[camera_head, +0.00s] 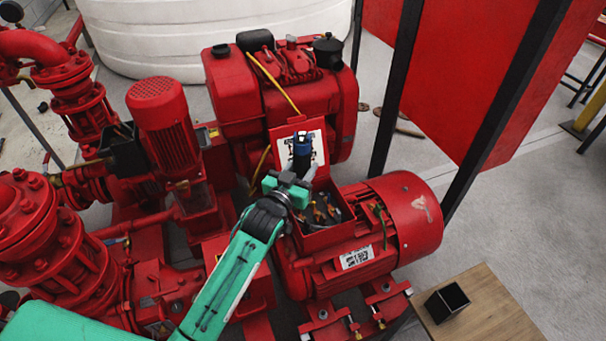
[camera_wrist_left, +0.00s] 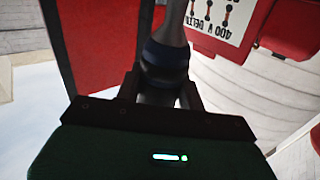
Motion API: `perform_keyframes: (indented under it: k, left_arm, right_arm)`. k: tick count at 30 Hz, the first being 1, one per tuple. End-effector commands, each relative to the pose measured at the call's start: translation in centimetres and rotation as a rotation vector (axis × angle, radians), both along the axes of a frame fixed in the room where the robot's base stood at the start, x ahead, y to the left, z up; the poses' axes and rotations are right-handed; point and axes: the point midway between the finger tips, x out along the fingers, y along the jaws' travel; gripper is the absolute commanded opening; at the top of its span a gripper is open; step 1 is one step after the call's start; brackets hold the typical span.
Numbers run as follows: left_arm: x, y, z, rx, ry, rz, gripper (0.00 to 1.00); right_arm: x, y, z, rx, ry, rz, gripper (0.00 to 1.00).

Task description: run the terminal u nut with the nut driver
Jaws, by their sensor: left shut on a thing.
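My left gripper (camera_head: 304,172) is shut on the nut driver (camera_head: 302,146), a tool with a dark handle and blue bands. It holds the tool above the open terminal box (camera_head: 342,229) of the red motor. In the left wrist view the nut driver (camera_wrist_left: 166,58) sits between the fingers (camera_wrist_left: 163,92), its grey shaft running up out of the picture. Terminals and leads (camera_head: 322,212) show inside the box, partly hidden by my left arm. I cannot make out the U nut or whether the driver touches anything. My right gripper is not in view.
The box's raised lid (camera_head: 318,141) carries a wiring diagram, which also shows in the left wrist view (camera_wrist_left: 226,18). The red motor (camera_head: 405,215) lies to the right. A wooden table (camera_head: 490,310) with a black open box (camera_head: 446,302) stands at lower right.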

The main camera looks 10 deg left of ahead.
Motion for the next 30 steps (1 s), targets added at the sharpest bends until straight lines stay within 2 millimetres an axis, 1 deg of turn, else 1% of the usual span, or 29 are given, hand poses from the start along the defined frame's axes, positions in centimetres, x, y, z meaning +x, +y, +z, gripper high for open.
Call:
perform_keyframes:
  k: [4,14,19,24,25,30]
  left_arm:
    - [0.6,-0.1,-0.1,0.002,-0.004,-0.006,0.12]
    - [0.6,-0.2,0.0,0.002,-0.004,-0.006,0.12]
    - [0.6,-0.1,0.0,0.002,-0.003,-0.005,0.12]
    - [0.6,-0.2,0.2,0.002,-0.004,-0.005,0.12]
    - [0.6,-0.2,-0.3,0.002,-0.003,-0.005,0.12]
    - [0.6,-0.1,-1.8,0.002,-0.003,-0.005,0.12]
  right_arm:
    - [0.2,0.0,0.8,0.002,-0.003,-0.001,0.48]
    - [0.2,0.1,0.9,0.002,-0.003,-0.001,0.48]
    - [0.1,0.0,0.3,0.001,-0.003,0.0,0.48]
    - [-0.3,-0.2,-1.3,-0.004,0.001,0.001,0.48]
    - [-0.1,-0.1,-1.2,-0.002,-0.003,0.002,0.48]
    - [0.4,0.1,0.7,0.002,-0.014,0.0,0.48]
